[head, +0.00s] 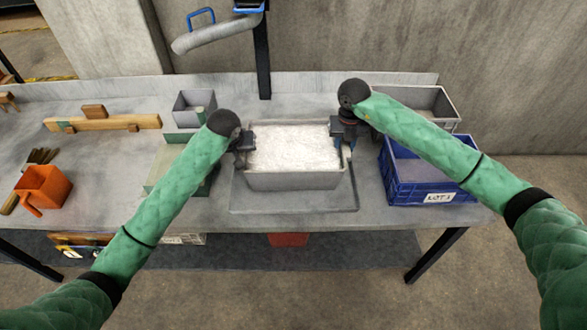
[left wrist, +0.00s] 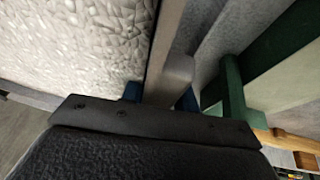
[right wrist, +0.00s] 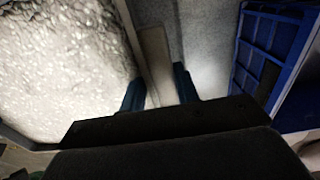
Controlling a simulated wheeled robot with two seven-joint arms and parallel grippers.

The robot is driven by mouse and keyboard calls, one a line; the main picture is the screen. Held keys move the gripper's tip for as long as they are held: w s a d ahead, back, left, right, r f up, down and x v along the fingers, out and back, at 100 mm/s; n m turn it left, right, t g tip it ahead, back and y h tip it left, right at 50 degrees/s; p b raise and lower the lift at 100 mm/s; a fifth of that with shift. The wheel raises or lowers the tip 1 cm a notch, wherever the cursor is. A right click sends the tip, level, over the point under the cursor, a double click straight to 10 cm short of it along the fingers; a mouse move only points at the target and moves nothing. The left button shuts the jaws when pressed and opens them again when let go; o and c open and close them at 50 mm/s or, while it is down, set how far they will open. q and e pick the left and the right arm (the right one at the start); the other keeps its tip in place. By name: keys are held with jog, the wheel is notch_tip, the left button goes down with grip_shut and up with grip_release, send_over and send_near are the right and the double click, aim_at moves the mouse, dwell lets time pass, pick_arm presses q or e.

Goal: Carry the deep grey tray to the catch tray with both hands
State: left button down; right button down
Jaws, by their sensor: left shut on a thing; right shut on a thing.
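The deep grey tray (head: 294,181) is full of white grain (head: 293,147) and stands level at the middle of the bench. A shallow grey tray (head: 352,196), which looks like the catch tray, lies below it; its rim shows in front and at the sides. I cannot tell whether the two touch. My left gripper (head: 246,143) is shut on the deep tray's left handle (left wrist: 172,80). My right gripper (head: 346,140) is shut on its right handle (right wrist: 155,65). The fingers sit around the handles in both wrist views.
A blue crate (head: 425,184) stands close to the right, with a grey bin (head: 433,100) behind it. A green-framed box (head: 165,165) and a small grey bin (head: 190,105) are to the left. An orange jug (head: 45,187) is at the far left. A black post (head: 262,60) rises behind.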

pick_arm(q)
jog(key=shift+w+a+f, duration=0.1)
pick_arm(e)
jog(key=shift+w+d+f, duration=0.1)
jog(key=shift+d+f, duration=0.05)
jog(key=shift+f, duration=0.05)
pick_arm(q)
jog(key=c, duration=1.3)
grip_release()
jog(key=shift+f, duration=0.15)
pick_arm(e)
jog(key=c, duration=1.3)
grip_release()
jog(key=shift+f, duration=0.15)
pick_arm(q)
jog(key=shift+o, duration=1.1)
jog(key=shift+s, duration=0.2)
pick_arm(e)
jog(key=shift+o, duration=1.3)
jog(key=shift+s, duration=0.2)
pick_arm(q)
jog(key=shift+w, duration=0.1)
pick_arm(e)
jog(key=shift+w, duration=0.1)
